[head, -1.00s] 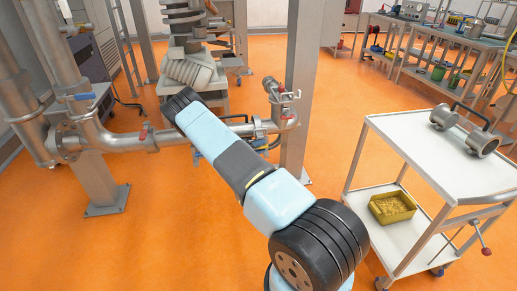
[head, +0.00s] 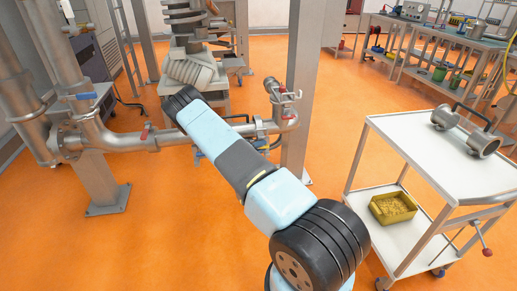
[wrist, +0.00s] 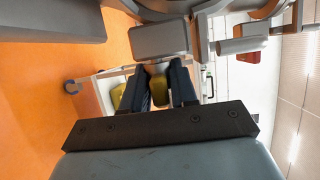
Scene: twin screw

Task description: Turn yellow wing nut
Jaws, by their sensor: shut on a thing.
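In the wrist view, my gripper (wrist: 158,66) has its two dark fingers on either side of a yellow piece (wrist: 158,90), which looks like the wing nut, and is shut on it. Another yellow part (wrist: 117,95) shows just left of the left finger. A grey block-like part (wrist: 160,40) lies just beyond the fingertips. The wing nut's exact turn angle cannot be told. In the head view, my arm reaches up and left towards the stacked grey machine (head: 188,70); my gripper and the wing nut are hidden behind the arm's end.
A steel pipe (head: 120,140) with valves runs behind my arm, left of a grey post (head: 300,90). A white cart (head: 420,150) stands at right, with a yellow bin (head: 393,207) on its lower shelf. Orange floor (head: 160,240) is clear at front left.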

